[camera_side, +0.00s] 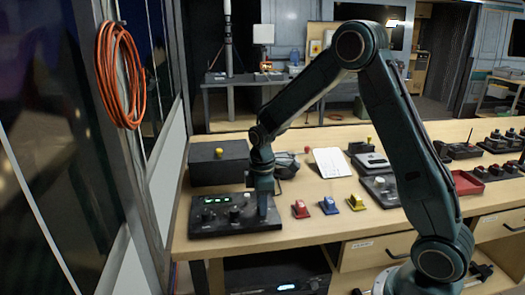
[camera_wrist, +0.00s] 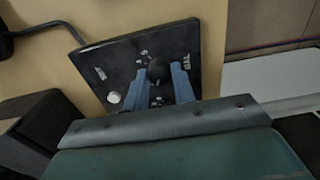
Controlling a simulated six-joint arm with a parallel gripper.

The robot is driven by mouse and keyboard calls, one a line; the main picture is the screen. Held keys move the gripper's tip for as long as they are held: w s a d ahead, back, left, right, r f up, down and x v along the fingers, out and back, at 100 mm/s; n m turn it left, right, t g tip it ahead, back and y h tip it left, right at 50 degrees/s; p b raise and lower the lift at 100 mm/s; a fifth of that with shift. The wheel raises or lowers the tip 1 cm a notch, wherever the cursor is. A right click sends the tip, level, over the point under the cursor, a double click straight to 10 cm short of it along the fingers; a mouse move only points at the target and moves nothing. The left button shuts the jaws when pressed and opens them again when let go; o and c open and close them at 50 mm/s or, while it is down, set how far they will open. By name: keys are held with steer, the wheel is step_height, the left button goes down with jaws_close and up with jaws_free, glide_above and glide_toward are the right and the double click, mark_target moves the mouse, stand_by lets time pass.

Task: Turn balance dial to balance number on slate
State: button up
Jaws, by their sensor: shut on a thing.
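A black control panel (camera_side: 222,229) lies at the left end of the wooden bench, with a lit green display (camera_side: 215,199) and several knobs. The wrist view shows part of this panel (camera_wrist: 103,58) with a round black dial (camera_wrist: 157,70) ringed by small pale marks. My gripper (camera_side: 264,213) points down at the panel's right end. Its two blue-grey fingers (camera_wrist: 160,80) are shut on the black dial, one on each side. The dial's pointer and exact setting cannot be read. No slate is clearly identifiable; a white sheet (camera_side: 331,162) has unreadable marks.
A dark box (camera_side: 219,165) with a yellow knob stands behind the panel. Red (camera_side: 299,209), blue (camera_side: 328,205) and yellow (camera_side: 356,202) pieces sit right of my gripper. A pale round knob (camera_wrist: 114,97) is near the fingers. A red tray (camera_side: 466,183) lies farther right.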

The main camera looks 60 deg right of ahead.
steer(key=shift+m, duration=0.4)
steer(key=m, duration=1)
steer(key=shift+m, duration=0.4)
steer(key=m, duration=1.2)
steer(key=shift+m, duration=0.3)
steer(key=o, duration=1)
steer(key=shift+r, duration=0.1)
